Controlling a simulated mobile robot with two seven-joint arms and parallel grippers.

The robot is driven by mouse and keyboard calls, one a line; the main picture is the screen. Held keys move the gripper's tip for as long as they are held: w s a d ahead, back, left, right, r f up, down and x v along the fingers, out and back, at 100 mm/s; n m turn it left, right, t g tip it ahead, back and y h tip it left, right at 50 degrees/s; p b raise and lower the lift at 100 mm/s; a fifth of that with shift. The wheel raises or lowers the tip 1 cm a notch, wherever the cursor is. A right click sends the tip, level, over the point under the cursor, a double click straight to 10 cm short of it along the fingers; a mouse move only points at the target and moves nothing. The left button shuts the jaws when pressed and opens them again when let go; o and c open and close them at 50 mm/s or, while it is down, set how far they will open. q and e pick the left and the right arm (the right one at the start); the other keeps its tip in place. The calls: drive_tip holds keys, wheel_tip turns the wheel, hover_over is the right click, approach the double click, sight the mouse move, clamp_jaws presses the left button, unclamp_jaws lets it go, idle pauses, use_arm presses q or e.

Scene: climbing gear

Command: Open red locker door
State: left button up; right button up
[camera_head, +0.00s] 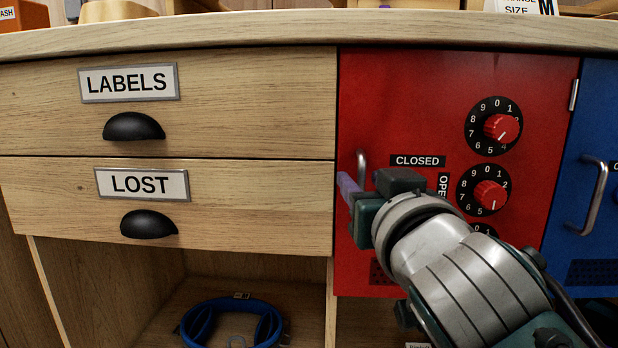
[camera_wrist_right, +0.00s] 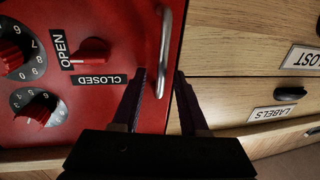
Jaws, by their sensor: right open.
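The red locker door (camera_head: 420,100) stands closed, right of the drawers in the head view. Its metal bar handle (camera_head: 362,165) is near its left edge, and the handle also shows in the right wrist view (camera_wrist_right: 165,45). My right gripper (camera_head: 347,186) is at the handle, fingers open. In the wrist view the handle's bar appears between the two fingertips (camera_wrist_right: 160,74); contact cannot be told. A red latch knob (camera_wrist_right: 90,50) lies beside the OPEN and CLOSED labels, its long part toward OPEN. My arm hides it in the head view. My left gripper is not in view.
Dials with red knobs (camera_head: 501,128) are on the door. Wooden drawers (camera_head: 240,110) with dark cup pulls adjoin its left side. A blue locker door (camera_head: 595,130) with its own handle adjoins the right. A blue looped item (camera_head: 200,325) lies in the shelf below the drawers.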

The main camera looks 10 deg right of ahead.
drive_tip(key=shift+s+f, duration=0.1)
drive_tip(key=shift+s, duration=0.05)
drive_tip(key=shift+a, duration=0.1)
drive_tip(key=shift+c, duration=0.8)
clamp_jaws()
idle(0.5)
